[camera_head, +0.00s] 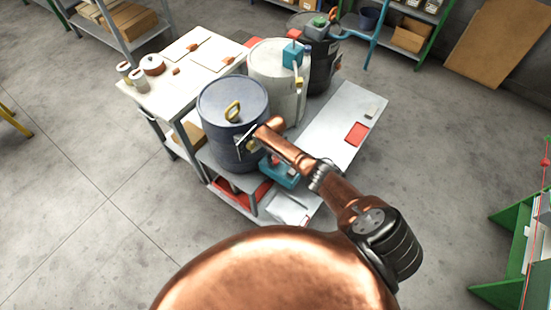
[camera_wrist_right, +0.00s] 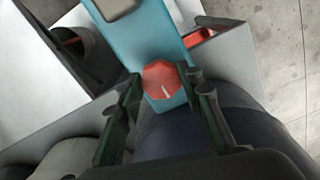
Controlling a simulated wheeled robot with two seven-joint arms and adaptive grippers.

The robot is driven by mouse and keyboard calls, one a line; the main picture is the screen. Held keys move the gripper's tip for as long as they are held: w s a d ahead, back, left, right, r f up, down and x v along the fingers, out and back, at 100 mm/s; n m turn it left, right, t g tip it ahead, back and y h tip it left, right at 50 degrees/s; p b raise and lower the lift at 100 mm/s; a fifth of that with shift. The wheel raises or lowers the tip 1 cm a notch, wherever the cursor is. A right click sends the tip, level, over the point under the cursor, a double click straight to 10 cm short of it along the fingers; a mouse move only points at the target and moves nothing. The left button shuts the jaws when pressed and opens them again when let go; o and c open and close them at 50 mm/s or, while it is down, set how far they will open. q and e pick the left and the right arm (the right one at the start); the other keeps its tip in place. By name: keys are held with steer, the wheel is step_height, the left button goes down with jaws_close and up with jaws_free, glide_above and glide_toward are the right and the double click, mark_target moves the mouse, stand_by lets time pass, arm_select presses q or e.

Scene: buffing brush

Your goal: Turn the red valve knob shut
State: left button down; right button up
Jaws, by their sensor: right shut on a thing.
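The red valve knob (camera_wrist_right: 162,80) is a faceted disc with a white mark line, on a teal body (camera_wrist_right: 150,40) in the right wrist view. My right gripper (camera_wrist_right: 161,84) has one dark green finger on each side of the knob and is shut on it. In the head view my copper right arm reaches to the front of the dark blue drum (camera_head: 232,100). There the gripper (camera_head: 248,143) is small and partly hidden by the wrist, and I cannot make out the knob in its fingers. My left gripper is not in view.
A teal device (camera_head: 280,174) sits on the bench beside the drum. A pale drum (camera_head: 277,70) and a dark drum (camera_head: 322,72) stand behind. A white table (camera_head: 190,62) with cups is at left. A green rack (camera_head: 520,250) is at right.

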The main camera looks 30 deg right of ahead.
mark_target(275, 160)
stand_by(0.3)
steer(key=o, duration=1.2)
steer(key=shift+c, duration=0.2)
steer(key=shift+r, duration=0.15)
step_height(275, 160, up, 12)
steer(key=shift+f, duration=0.2)
